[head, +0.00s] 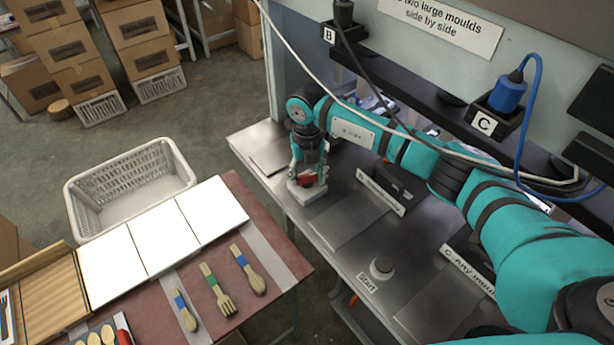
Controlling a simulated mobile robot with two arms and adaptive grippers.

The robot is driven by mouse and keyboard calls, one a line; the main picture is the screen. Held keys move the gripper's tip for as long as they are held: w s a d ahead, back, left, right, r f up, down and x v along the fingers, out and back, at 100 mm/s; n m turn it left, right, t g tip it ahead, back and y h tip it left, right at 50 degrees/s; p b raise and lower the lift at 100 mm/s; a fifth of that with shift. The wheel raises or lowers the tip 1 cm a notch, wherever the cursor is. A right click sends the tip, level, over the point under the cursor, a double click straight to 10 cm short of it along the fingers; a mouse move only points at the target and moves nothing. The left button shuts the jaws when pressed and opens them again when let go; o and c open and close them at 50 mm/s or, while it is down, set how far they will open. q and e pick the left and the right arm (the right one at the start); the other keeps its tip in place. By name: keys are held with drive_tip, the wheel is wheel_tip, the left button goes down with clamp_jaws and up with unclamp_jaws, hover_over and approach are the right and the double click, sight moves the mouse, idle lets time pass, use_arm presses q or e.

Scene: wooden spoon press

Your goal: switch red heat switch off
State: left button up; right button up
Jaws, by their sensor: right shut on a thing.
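The red heat switch (306,180) sits on a small pale box (307,191) near the left end of the metal press bench. My right gripper (307,176) points down over it and is shut on the red switch. The fingers partly cover the switch, so its exact position is hard to tell. My left gripper is not in view.
Cables hang over my right arm. A brown table (276,262) with wooden cutlery and white tiles (165,238) stands left, beside a white basket (128,187). Floor between is narrow.

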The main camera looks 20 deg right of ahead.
sight(309, 176)
drive_tip(key=n+b, duration=0.5)
drive_tip(key=shift+w+d+f, duration=0.1)
drive_tip(key=shift+d+f, duration=0.05)
drive_tip(key=shift+f, duration=0.05)
drive_tip(key=n+b, duration=0.2)
drive_tip(key=n, duration=0.1)
drive_tip(key=shift+r+b, duration=0.1)
drive_tip(key=shift+b, duration=0.2)
drive_tip(key=shift+r+n+b, duration=0.1)
drive_tip(key=shift+n+b, duration=0.5)
drive_tip(key=shift+n, duration=0.5)
drive_tip(key=o, duration=1.2)
drive_tip(key=shift+r, duration=0.1)
wheel_tip(309, 176, up, 7)
drive_tip(key=shift+r, duration=0.2)
